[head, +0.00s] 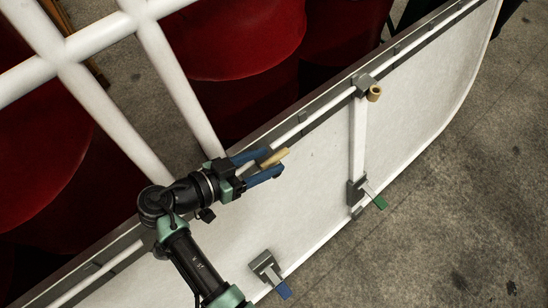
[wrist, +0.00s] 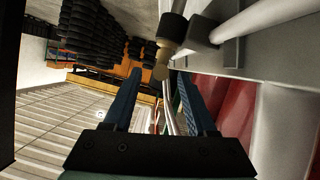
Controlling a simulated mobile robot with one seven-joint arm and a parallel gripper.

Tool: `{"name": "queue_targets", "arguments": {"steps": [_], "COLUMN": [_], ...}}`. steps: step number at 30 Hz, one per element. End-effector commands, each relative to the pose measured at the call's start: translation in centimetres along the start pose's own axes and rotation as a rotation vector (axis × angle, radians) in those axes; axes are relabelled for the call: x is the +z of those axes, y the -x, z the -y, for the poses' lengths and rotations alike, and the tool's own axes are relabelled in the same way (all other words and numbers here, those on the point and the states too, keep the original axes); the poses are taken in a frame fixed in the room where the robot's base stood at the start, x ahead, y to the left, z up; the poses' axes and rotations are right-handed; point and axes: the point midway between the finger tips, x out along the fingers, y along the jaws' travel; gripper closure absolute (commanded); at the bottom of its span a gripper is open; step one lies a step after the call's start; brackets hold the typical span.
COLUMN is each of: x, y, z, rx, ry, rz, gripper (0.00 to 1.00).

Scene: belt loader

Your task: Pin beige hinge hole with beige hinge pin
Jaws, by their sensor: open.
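The beige hinge pin (head: 274,158) shows in the head view beside a small grey bracket, in the gap between the blue fingers of my gripper (head: 267,164). The gripper is open; I cannot tell whether a finger touches the pin. In the wrist view, a beige rounded end (wrist: 161,71) shows between and just beyond the fingertips of my gripper (wrist: 156,80); it looks like the pin. The beige hinge hole (head: 374,93) is a short ring on a grey bracket at the upper end of a white bar, right of and apart from my gripper.
A white panel (head: 315,185) with a grey edge rail runs diagonally under my gripper. A green tab (head: 380,202) and a blue tab (head: 283,290) stick out from grey brackets on it. White bars (head: 110,110) and red drums (head: 235,35) lie to the left and behind.

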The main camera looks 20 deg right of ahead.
Motion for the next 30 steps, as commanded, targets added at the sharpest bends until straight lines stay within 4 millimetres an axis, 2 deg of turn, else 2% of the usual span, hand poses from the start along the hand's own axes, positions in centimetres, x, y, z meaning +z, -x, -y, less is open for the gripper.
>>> {"name": "queue_targets", "arguments": {"steps": [8,15,24,25,30], "x": [0.0,0.2,0.2,0.2,0.2], "y": [-2.3,-5.8,-6.5,-6.5,-6.5], "z": [-0.1,-0.2,-0.1,-0.1,-0.1], "rx": [0.001,0.002,-0.002,-0.002,-0.002], "ry": [0.000,-0.001,-0.001,-0.001,-0.001], "rz": [0.001,0.001,0.001,0.001,0.001], "gripper": [0.43,0.43,0.43,0.45,0.75]}}
